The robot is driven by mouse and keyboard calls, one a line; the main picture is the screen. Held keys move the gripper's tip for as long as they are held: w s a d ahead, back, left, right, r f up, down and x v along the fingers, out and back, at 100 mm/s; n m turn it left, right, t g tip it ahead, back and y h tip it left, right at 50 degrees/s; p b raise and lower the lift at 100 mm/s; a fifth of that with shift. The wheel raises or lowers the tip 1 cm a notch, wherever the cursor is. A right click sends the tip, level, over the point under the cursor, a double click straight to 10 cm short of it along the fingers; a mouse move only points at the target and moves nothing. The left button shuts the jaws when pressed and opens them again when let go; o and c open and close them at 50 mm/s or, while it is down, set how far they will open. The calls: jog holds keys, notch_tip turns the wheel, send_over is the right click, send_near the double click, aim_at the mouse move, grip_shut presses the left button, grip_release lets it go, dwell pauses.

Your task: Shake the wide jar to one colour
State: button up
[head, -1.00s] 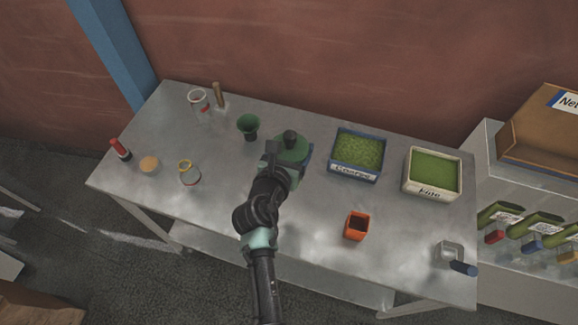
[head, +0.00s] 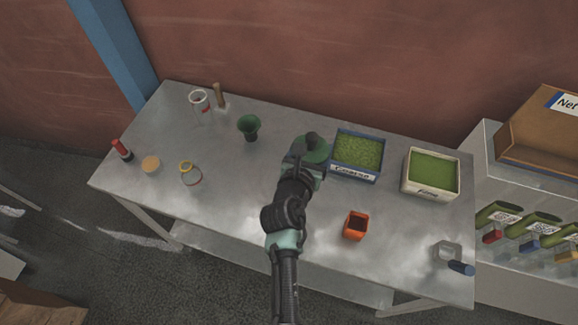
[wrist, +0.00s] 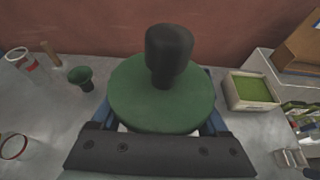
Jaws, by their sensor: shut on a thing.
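A wide round green lid with a black knob (wrist: 163,95) fills the middle of the wrist view, and it also shows in the head view (head: 313,148). It appears to top the wide jar, whose body is hidden below the lid and behind my gripper. My gripper (head: 303,165) is shut on this jar and holds it over the middle of the table, left of the coarse bin. The jar looks upright. The colour of its contents cannot be seen.
The blue coarse bin (head: 336,171) is close on the right, with the cream fine bin (head: 416,193) beyond it. An orange cup (head: 356,226) stands in front. A green funnel (head: 249,126) and glass jars (head: 199,101) are to the left. A scoop (head: 455,259) lies front right.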

jog(key=a+b, duration=0.2)
jog(key=a, duration=0.7)
jog(key=d+p, duration=0.2)
jog(key=d, duration=0.7)
jog(key=shift+a+b, duration=0.5)
jog(key=shift+a, duration=1.8)
